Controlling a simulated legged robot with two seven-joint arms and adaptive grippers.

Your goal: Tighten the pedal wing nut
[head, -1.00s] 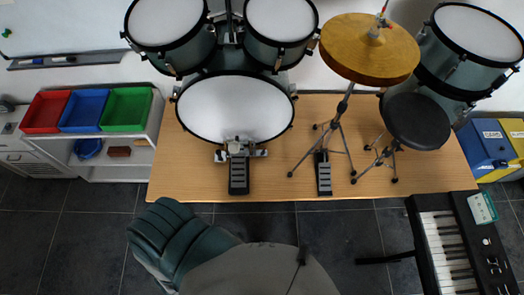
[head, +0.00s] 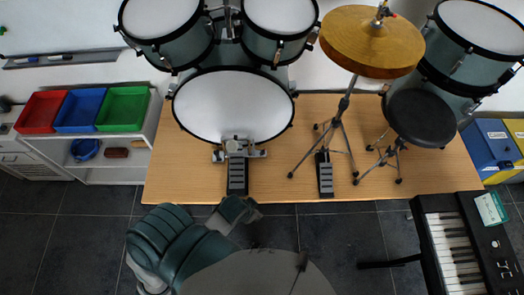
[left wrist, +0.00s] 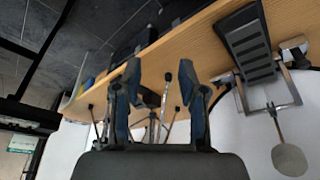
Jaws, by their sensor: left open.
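The bass drum pedal (head: 237,178) stands on the wooden platform in front of the bass drum (head: 232,108). Its clamp hardware (head: 238,150) is at the drum's lower rim. The wing nut is too small to tell apart. In the left wrist view the pedal's black footboard (left wrist: 248,45) is at the upper right, with its round beater (left wrist: 289,160) below it. My left gripper (head: 240,210) is in front of the platform's near edge, just short of the footboard. In the left wrist view its two fingers (left wrist: 160,82) are apart with nothing held between them. My right gripper is not in view.
A keyboard (head: 455,245) is at lower right. Red, blue and green bins (head: 122,109) are on a shelf at left. Bare platform lies between the pedals.

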